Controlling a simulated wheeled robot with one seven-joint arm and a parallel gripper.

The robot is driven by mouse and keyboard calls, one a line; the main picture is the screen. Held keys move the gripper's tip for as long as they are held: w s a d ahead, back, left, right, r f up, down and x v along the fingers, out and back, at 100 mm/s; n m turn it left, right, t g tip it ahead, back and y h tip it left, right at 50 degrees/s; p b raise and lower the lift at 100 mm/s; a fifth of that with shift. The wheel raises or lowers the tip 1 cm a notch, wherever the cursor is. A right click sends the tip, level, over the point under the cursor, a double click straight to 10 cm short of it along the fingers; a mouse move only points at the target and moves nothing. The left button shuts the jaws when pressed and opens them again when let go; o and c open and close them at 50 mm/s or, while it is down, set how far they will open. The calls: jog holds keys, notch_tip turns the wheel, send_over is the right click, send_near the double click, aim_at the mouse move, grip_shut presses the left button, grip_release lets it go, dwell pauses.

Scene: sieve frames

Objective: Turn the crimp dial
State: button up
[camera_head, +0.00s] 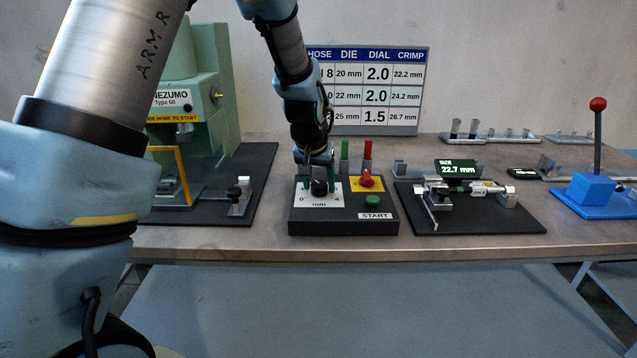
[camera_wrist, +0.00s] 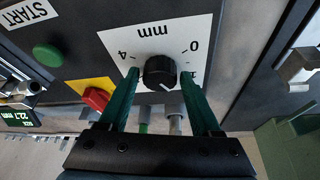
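The crimp dial is a black ribbed knob (camera_head: 319,188) on a white scale plate marked 0, 4 and mm, on top of a dark control box (camera_head: 340,222). In the wrist view the knob (camera_wrist: 160,72) sits between the two green fingers of my gripper (camera_wrist: 160,85), with a visible gap on each side. My gripper (camera_head: 318,182) points down over the dial in the head view. It is open and appears not to touch the knob. The knob's exact setting is too small to read.
The box also bears a red switch (camera_head: 367,181) on yellow and a green START button (camera_head: 373,201). Red and green posts stand behind it. A green press (camera_head: 205,90) stands left; a gauge reading 22.7 mm (camera_head: 458,169) is right. A chart (camera_head: 378,90) hangs behind.

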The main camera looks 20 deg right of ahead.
jog(key=shift+o, duration=1)
jog(key=shift+r, duration=0.1)
jog(key=b+v, duration=0.2)
jog(key=v, duration=0.8)
jog(key=shift+r, duration=0.25)
jog(key=shift+s+a, duration=0.1)
jog(key=shift+a, duration=0.05)
jog(key=a+f+n+y, duration=0.1)
jog(key=a+f+n, duration=0.1)
jog(key=a, duration=0.7)
jog(key=a+f+n+y, duration=0.1)
jog(key=a+f, duration=0.2)
jog(key=a, duration=0.7)
jog(key=s+a+f+n+g, duration=0.1)
jog(key=s+a+f+n, duration=0.1)
jog(key=a, duration=0.5)
jog(key=s+a+f+n, duration=0.1)
jog(key=s+a+f, duration=0.1)
jog(key=s+a, duration=0.3)
jog(key=a, duration=0.2)
jog(key=shift+s+a+n+g+y, duration=0.15)
jog(key=shift+a+n+g+y, duration=0.15)
jog(key=shift+n+g, duration=0.1)
